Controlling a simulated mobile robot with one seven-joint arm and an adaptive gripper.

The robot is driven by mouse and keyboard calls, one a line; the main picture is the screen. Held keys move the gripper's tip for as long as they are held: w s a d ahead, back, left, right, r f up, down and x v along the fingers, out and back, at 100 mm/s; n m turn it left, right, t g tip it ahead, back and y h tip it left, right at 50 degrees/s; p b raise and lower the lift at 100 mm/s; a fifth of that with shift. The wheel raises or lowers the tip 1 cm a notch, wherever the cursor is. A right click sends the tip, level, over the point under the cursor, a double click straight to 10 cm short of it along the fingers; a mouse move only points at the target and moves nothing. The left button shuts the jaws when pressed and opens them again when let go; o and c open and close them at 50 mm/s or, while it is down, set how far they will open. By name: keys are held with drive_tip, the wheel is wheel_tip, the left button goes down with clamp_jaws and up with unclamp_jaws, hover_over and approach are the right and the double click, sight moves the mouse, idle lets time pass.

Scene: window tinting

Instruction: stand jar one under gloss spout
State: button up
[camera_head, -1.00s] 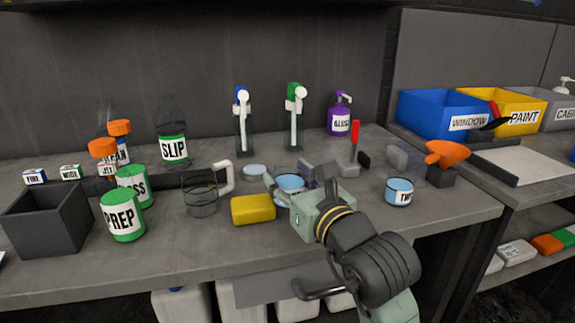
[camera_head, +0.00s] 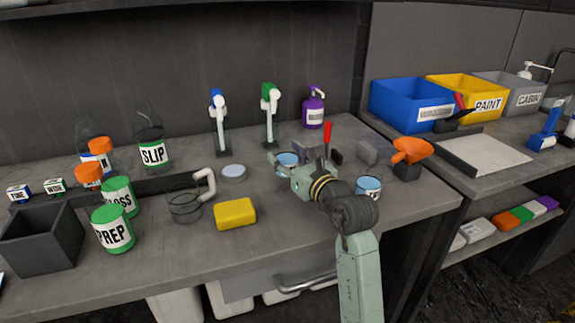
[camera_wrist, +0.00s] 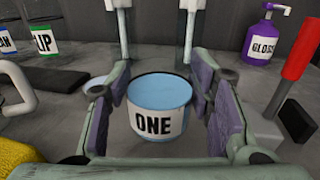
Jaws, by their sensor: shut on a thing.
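Jar one (camera_wrist: 158,118) is a small clear jar of light blue liquid with a white "ONE" label. It stands upright between the purple-padded fingers of my gripper (camera_wrist: 165,110), which is shut on it. In the head view, its blue top (camera_head: 287,158) shows beyond my gripper (camera_head: 292,168); the rest is mostly hidden. I cannot tell whether its base touches the bench. The purple pump bottle labelled GLOSS (camera_head: 313,110) stands behind and to the right, its white spout (camera_head: 318,89) at the top. It also shows at the upper right in the wrist view (camera_wrist: 262,42).
Blue-handled (camera_head: 219,120) and green-handled (camera_head: 270,115) dispensers stand behind jar one. A red-handled tool (camera_head: 327,140) is near the purple bottle. A yellow sponge (camera_head: 235,214) lies left.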

drive_tip(key=shift+f+p, duration=0.4)
drive_tip(key=shift+f, duration=1.35)
drive_tip(key=shift+f, duration=0.1)
drive_tip(key=shift+f, duration=0.15)
drive_tip(key=o, duration=1.2)
drive_tip(key=shift+r, duration=0.3)
drive_tip(key=b+v, duration=0.3)
drive_tip(key=v, duration=0.9)
drive_tip(key=shift+b, duration=0.4)
